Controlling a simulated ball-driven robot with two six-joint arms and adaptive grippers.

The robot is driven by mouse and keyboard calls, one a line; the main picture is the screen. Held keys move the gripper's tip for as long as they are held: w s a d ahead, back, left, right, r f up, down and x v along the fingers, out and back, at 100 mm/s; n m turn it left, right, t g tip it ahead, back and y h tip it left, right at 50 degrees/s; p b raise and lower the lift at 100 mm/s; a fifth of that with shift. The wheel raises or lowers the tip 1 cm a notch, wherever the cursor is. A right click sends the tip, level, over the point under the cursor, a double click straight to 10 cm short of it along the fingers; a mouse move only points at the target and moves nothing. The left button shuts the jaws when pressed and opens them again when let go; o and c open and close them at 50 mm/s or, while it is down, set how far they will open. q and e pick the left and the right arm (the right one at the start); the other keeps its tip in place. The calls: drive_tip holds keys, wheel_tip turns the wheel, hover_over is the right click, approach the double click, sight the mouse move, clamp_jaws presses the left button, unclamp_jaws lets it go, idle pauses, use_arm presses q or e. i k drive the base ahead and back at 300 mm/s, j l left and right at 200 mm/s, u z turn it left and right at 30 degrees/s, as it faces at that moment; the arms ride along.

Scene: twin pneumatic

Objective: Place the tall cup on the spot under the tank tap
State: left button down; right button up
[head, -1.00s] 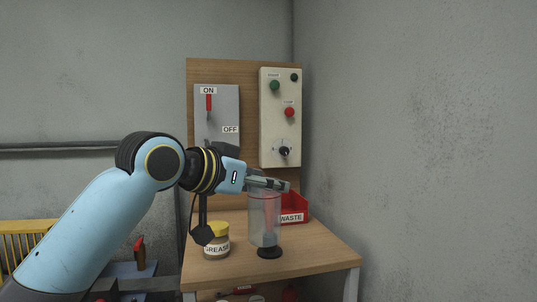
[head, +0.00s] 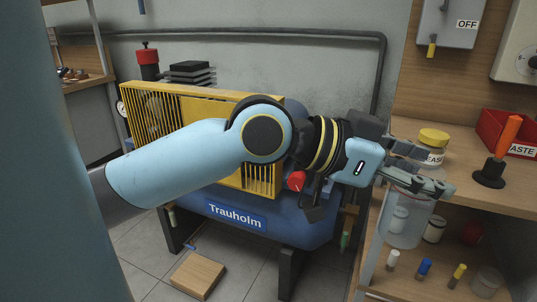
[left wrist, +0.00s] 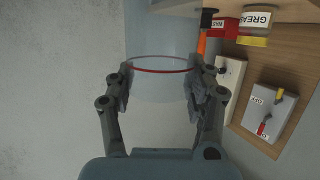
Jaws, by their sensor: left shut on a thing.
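The tall cup is a clear, see-through cylinder (head: 405,225) with a red line round it, which shows in the left wrist view (left wrist: 160,68). My left gripper (head: 428,180) is shut on the cup's upper part, with a finger on each side in the left wrist view (left wrist: 160,88). The cup hangs in front of the bench's left side, below the top's level. The blue tank (head: 237,215), marked Trauholm, stands left of it, partly hidden by my arm. A red knob (head: 296,181) shows at its right part. I cannot tell which fitting is the tap. My right gripper is out of view.
The wooden bench (head: 465,190) carries a grease jar (head: 433,140), a red waste bin (head: 505,133) and an orange-handled tool (head: 508,135). Its lower shelf holds several small bottles. A wooden block (head: 197,275) lies on the tiled floor before the tank.

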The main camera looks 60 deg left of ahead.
sight(199, 270)
drive_tip(key=k+j+u, duration=0.1)
drive_tip(key=j, duration=0.25)
drive_tip(key=k+j, duration=0.3)
drive_tip(key=k+j+u, duration=0.15)
drive_tip(key=j, duration=0.25)
drive_tip(key=k+j, duration=0.25)
drive_tip(key=k+j+u, duration=0.15)
drive_tip(key=j, duration=0.35)
drive_tip(key=k+j, duration=0.2)
drive_tip(key=j, duration=0.2)
drive_tip(key=l+u, duration=0.05)
